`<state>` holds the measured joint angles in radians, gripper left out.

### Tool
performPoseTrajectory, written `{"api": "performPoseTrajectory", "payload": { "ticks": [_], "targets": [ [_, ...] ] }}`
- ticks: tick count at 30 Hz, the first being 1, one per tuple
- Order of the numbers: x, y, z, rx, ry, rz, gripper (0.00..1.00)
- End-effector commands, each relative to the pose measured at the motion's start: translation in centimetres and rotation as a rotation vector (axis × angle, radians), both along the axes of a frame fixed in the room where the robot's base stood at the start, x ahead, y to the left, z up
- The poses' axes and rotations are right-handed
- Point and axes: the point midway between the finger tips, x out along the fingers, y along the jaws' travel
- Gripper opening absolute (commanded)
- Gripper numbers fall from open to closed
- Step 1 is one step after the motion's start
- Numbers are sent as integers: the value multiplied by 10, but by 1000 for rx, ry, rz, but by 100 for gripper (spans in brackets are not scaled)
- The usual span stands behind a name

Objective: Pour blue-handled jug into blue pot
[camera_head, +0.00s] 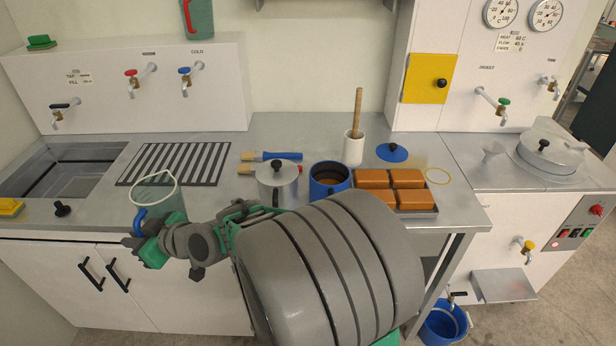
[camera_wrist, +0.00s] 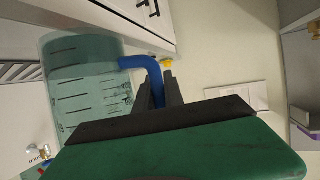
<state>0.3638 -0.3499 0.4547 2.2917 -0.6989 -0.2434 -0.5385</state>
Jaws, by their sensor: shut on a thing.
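The blue-handled jug (camera_head: 158,192) is clear with graduation marks and hangs at the front of the counter, left of the pots. It also shows in the wrist view (camera_wrist: 85,85). My gripper (camera_head: 142,240) is shut on its blue handle (camera_wrist: 148,72), with the handle between the two dark fingers. Liquid in the jug cannot be told for sure. The blue pot (camera_head: 329,186) stands on the counter right of centre, open at the top, with brown contents inside. My arm partly covers the front of the pot. The jug is well to the left of the pot.
A lidded grey pot (camera_head: 277,184) stands just left of the blue pot. Brown blocks on a tray (camera_head: 437,212), a white holder (camera_head: 353,150) with a wooden handle, and brushes (camera_head: 282,156) surround it. A slotted drain (camera_head: 175,164) and a sink (camera_head: 60,170) lie left.

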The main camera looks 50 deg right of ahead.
Motion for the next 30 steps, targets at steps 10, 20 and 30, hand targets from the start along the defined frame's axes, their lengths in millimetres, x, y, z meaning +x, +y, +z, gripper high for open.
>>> {"api": "performPoseTrajectory", "payload": {
  "ticks": [10,20,30],
  "targets": [
    [28,10,20,-3,-7,3,0],
    [53,-32,48,-3,-7,-149,0],
    [62,-122,87,-4,-8,-473,0]
  ]
}}
